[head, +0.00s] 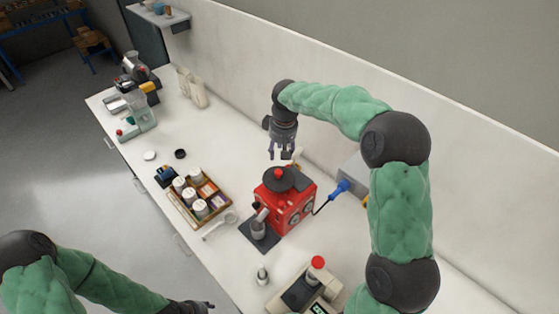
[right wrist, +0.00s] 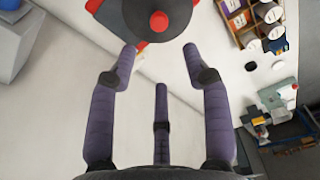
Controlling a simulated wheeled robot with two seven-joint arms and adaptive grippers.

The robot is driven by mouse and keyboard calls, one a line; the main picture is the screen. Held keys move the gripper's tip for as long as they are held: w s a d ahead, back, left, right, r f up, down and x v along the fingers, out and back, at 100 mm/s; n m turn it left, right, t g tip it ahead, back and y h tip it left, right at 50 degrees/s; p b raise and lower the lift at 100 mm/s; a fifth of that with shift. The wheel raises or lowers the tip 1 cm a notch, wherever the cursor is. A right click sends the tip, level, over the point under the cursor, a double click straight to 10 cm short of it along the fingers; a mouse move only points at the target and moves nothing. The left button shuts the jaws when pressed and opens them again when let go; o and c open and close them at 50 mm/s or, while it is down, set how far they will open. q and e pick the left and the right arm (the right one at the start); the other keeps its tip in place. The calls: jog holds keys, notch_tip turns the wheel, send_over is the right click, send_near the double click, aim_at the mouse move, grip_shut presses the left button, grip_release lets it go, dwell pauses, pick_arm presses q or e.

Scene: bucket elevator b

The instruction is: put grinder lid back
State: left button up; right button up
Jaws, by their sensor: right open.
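The red grinder (head: 292,207) stands on the white counter. Its black round lid (head: 272,181) with a red knob (head: 280,173) sits on top of the red body. Whether it is fully seated I cannot tell. The lid also shows at the top of the right wrist view (right wrist: 130,15), with its red knob (right wrist: 159,21). My right gripper (head: 280,154) is open and empty, beside the lid on the wall side, fingers pointing down in the head view. In the right wrist view its spread fingers (right wrist: 160,52) are apart from the knob. My left gripper (head: 203,306) is partly cut off at the bottom edge.
A wooden tray (head: 183,209) with several jars stands left of the grinder. The wall (head: 330,65) runs behind. Free counter lies behind the tray.

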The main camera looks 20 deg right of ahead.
jog(key=shift+s+r, duration=0.15)
jog(key=shift+r, duration=0.95)
jog(key=shift+c, duration=0.3)
dwell(0.8)
